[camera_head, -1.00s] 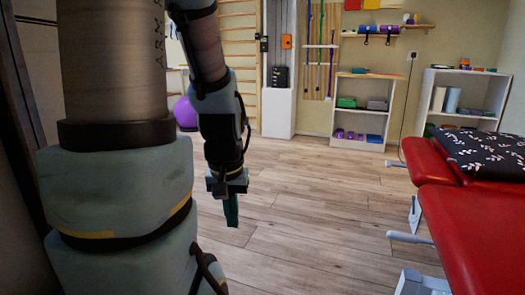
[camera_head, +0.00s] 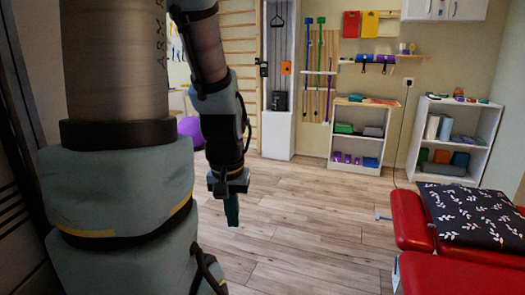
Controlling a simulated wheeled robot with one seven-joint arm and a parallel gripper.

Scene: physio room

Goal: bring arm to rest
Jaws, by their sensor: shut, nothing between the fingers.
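My arm hangs down in the left part of the head view, with its forearm bent and its wrist pointing at the floor. My gripper (camera_head: 231,208) is at its lower end, shut and empty, with the teal fingers together and pointing down. It hangs in the air in front of the wooden floor (camera_head: 300,222) and touches nothing that I can see.
A red treatment table (camera_head: 412,222) with a black leaf-patterned cushion (camera_head: 474,214) stands at the right. White shelves (camera_head: 357,149) and (camera_head: 480,124) line the back wall beside a pulley tower (camera_head: 277,134). A purple ball (camera_head: 191,130) is partly hidden behind my arm. The middle floor is clear.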

